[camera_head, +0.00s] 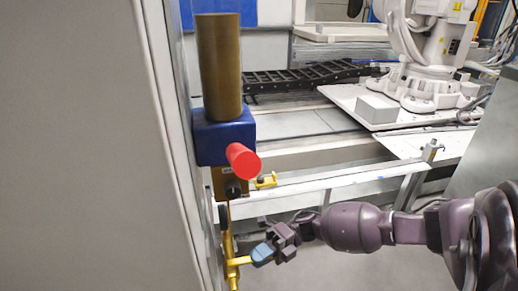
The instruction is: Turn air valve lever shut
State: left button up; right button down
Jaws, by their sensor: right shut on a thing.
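The yellow air valve lever (237,261) is at the bottom left of centre, beside the edge of the large grey cabinet. A yellow upright part runs up from it toward the valve assembly. My right gripper (262,254) comes in from the right and is shut on the outer end of the lever; its fingers hide that end. My left gripper is not in view.
Above the lever are a blue block (211,142) with a red knob (243,160) and a brass cylinder (219,66). The grey cabinet wall (85,150) fills the left. A white rail (330,180) runs behind my right arm. A white robot arm (432,60) stands at the back right.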

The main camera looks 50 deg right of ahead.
jog(key=c, duration=1.5)
grip_release()
jog(key=shift+d, duration=0.1)
jog(key=v, duration=1)
jog(key=shift+d, duration=0.35)
jog(key=shift+s, duration=0.1)
